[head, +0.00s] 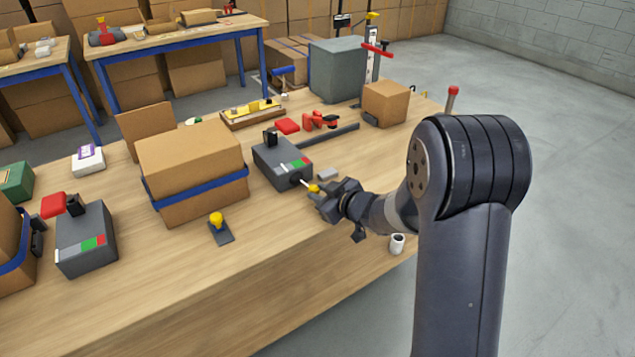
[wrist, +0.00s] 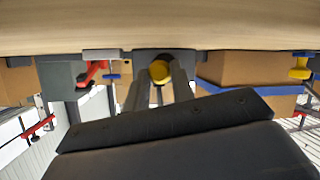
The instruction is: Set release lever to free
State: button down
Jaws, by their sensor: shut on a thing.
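A dark grey box (head: 270,165) with a green, red and white label stands on the wooden bench. A short metal lever with a yellow knob (head: 313,188) sticks out from a black hub on its near side. My gripper (head: 318,194) is at the lever's end, its fingers shut on the yellow knob. In the wrist view, which looks upside down, the yellow knob (wrist: 160,72) sits between the two dark fingertips (wrist: 157,88). The lever's marked position cannot be read. The box's face behind the knob is mostly hidden there.
A strapped cardboard box (head: 190,175) stands to the left, with a yellow-knobbed piece (head: 217,223) in front of it. A second grey box (head: 85,240) is farther left. A red clamp (head: 320,120) and small carton (head: 386,104) lie behind. A white cup-like piece (head: 397,243) is near the bench edge.

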jog(key=shift+w+d+r+n+y+p, duration=0.15)
jog(key=shift+w+d+n+y+p, duration=0.2)
jog(key=shift+p, duration=0.6)
jog(key=shift+w+d+p, duration=0.8)
jog(key=shift+w+p, duration=0.1)
jog(key=shift+w, duration=0.25)
jog(key=shift+w+d, duration=0.1)
jog(key=c, duration=1.2)
grip_release()
jog(key=shift+w, duration=0.15)
jog(key=v, duration=1)
jog(key=shift+s+r+p, duration=0.2)
jog(key=shift+s+p, duration=0.1)
jog(key=shift+w, duration=0.1)
